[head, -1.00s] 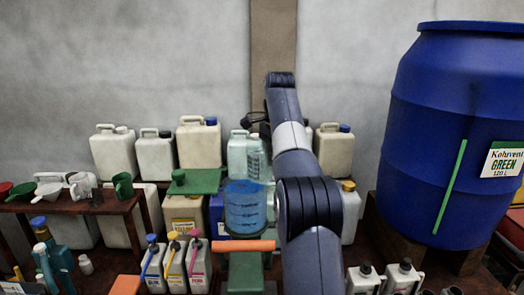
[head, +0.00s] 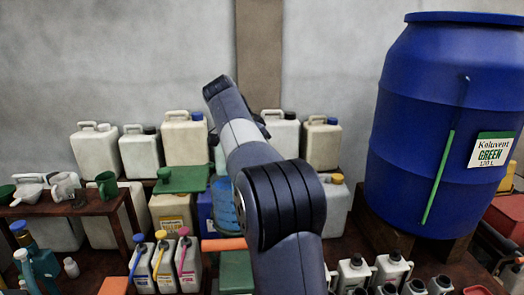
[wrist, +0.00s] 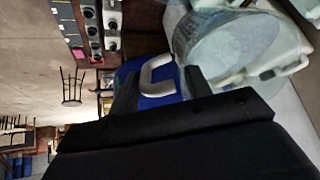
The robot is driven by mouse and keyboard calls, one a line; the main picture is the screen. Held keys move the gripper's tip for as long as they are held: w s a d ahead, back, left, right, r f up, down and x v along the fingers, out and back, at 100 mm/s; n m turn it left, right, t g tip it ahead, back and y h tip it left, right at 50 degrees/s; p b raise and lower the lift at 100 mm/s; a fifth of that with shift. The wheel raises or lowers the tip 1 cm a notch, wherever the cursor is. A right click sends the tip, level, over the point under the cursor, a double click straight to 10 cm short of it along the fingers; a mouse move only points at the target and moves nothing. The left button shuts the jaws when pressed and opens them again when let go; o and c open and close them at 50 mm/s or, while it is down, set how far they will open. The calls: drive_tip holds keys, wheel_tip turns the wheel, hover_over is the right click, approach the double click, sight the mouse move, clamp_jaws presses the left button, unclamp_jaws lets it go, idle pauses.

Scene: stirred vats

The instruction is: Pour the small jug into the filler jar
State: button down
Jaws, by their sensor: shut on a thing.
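My gripper (wrist: 160,90) shows in the wrist view, its dark fingers on either side of a pale C-shaped handle (wrist: 158,75). I take the handle to be the small jug's; a blue surface lies right behind it, and I cannot tell whether that is part of the jug. In the head view my arm hides the gripper and what it holds. A blue translucent cylinder with ring marks (head: 222,208), probably the filler jar, stands left of my arm and is partly covered by it. A large pale translucent vessel (wrist: 215,48) is close beside the gripper in the wrist view.
A big blue drum (head: 437,120) stands on the right. Pale canisters (head: 185,138) line the wall. A shelf (head: 95,208) at left bears white jugs and a green cup (head: 107,184). Small bottles with coloured handles (head: 163,265) stand in front.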

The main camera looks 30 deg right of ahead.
drive_tip(key=h, duration=0.1)
drive_tip(key=h+b, duration=0.1)
drive_tip(key=f+h, duration=0.1)
drive_tip(key=shift+a+t+h, duration=0.3)
drive_tip(key=shift+a+h, duration=0.1)
drive_tip(key=shift+a+f+h+b, duration=0.1)
drive_tip(key=shift+h+b, duration=0.3)
drive_tip(key=shift+b, duration=0.55)
drive_tip(key=shift+s+a+r+t+h+b, duration=0.15)
drive_tip(key=shift+a+r+h+b, duration=0.2)
drive_tip(key=shift+h+b, duration=1.1)
drive_tip(key=shift+a+r+t+h+b, duration=0.2)
drive_tip(key=shift+a+h+b, duration=0.3)
drive_tip(key=shift+b, duration=1.75)
drive_tip(key=shift+s+a+r+t+h+b, duration=0.15)
drive_tip(key=shift+a+r+h+b, duration=0.15)
drive_tip(key=shift+h+b, duration=1.2)
drive_tip(key=shift+s+a+r+n+t+h+b, duration=0.15)
drive_tip(key=shift+a+h+b, duration=0.45)
drive_tip(key=shift+b, duration=1.2)
drive_tip(key=shift+w+a+r+n+t+h+b, duration=0.1)
drive_tip(key=shift+a+t+h+b, duration=0.15)
drive_tip(key=shift+h+b, duration=1.1)
drive_tip(key=shift+s+a+r+n+t+h+b, duration=0.15)
drive_tip(key=shift+a+b, duration=0.3)
drive_tip(key=shift+b, duration=1.8)
